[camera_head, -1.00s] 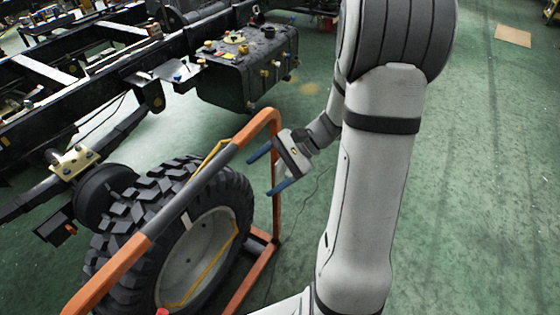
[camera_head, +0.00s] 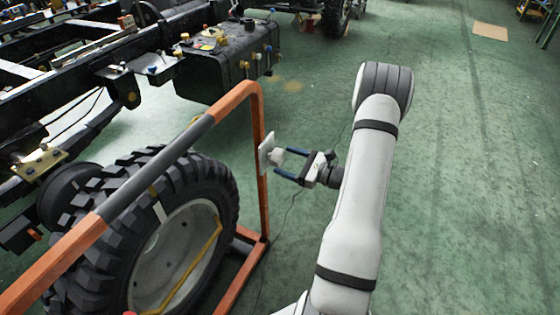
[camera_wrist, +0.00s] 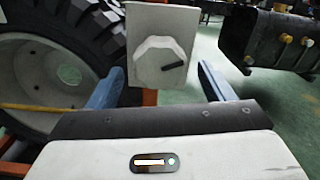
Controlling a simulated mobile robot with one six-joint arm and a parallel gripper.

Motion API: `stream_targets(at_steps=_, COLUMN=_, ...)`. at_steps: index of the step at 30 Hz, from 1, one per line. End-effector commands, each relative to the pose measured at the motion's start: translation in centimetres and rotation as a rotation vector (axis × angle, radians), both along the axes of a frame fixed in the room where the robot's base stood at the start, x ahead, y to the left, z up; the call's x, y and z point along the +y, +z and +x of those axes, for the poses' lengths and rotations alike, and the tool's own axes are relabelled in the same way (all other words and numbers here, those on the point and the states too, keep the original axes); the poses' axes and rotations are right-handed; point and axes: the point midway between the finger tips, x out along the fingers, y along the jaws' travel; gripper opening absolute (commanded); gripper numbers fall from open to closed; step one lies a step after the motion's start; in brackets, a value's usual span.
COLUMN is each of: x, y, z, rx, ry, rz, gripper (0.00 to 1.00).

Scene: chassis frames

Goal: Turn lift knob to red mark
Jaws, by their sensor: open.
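The lift knob (camera_wrist: 160,62) is a pale, faceted knob with a black pointer line, on a white plate (camera_wrist: 178,15) fixed to the orange frame. The pointer slants slightly up to the right in the wrist view. In the head view the knob (camera_head: 277,157) shows small, facing right from its plate (camera_head: 265,151). My gripper (camera_head: 281,161) is open, its blue fingers pointing left at the knob. In the wrist view the fingers (camera_wrist: 160,70) stand apart on either side of the knob, without visible contact. I cannot make out a red mark on the plate.
The orange frame (camera_head: 258,135) stands around a large tyre (camera_head: 205,185) at left. A dark truck chassis (camera_head: 90,50) with a black tank (camera_head: 222,72) lies behind. The green floor (camera_head: 460,170) at right is open.

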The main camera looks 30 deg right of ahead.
Motion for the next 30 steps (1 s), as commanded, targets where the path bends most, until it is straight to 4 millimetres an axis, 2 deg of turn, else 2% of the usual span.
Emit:
stream_targets(at_steps=6, x=1.8, y=-0.1, z=2.2, rx=0.001, ry=0.003, rz=-0.001, gripper=0.75)
stream_targets(at_steps=17, x=2.0, y=0.0, z=2.6, rx=0.001, ry=0.000, rz=-0.001, gripper=0.75)
stream_targets(at_steps=30, x=2.0, y=0.0, z=2.6, rx=0.001, ry=-0.001, rz=-0.001, gripper=0.39)
